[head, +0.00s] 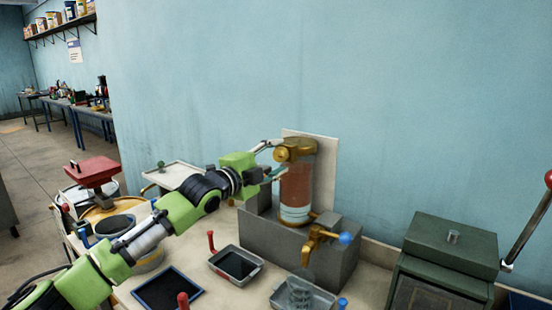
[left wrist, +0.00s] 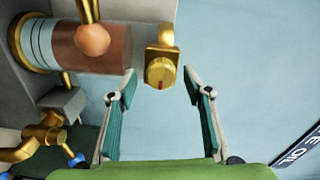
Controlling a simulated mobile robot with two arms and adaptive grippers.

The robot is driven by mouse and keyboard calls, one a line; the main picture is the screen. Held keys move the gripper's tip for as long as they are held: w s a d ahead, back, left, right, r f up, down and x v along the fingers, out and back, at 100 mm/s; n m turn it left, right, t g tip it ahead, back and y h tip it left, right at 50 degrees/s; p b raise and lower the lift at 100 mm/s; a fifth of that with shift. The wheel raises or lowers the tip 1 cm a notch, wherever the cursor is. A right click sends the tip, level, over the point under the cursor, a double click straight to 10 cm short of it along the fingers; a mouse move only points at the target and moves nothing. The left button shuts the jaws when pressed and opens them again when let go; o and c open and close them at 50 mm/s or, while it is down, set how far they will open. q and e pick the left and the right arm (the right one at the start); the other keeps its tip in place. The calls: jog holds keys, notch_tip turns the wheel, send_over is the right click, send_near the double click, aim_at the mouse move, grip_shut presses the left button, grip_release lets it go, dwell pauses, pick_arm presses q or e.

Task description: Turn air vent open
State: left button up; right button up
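The air vent looks to be the round brass knob (left wrist: 160,73) with a red mark on its face, on a brass fitting at the top of the glass cylinder (left wrist: 98,48) of reddish-brown oil. In the head view the brass top (head: 296,150) sits on the upright cylinder (head: 296,186). My left gripper (head: 279,158) is open beside the brass top, on its left. In the left wrist view the knob shows between the spread fingers of my left gripper (left wrist: 160,76), near their tips; no contact is clear. My right gripper is out of view.
Below the cylinder is a grey block (head: 270,240) with a brass tap (head: 316,238) and blue knob. Trays (head: 236,265) stand in front. A green metal box (head: 450,245) stands at the right, beside a red-knobbed lever. A blue wall is behind.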

pick_arm(q)
jog(key=v, duration=1.2)
dwell(0.4)
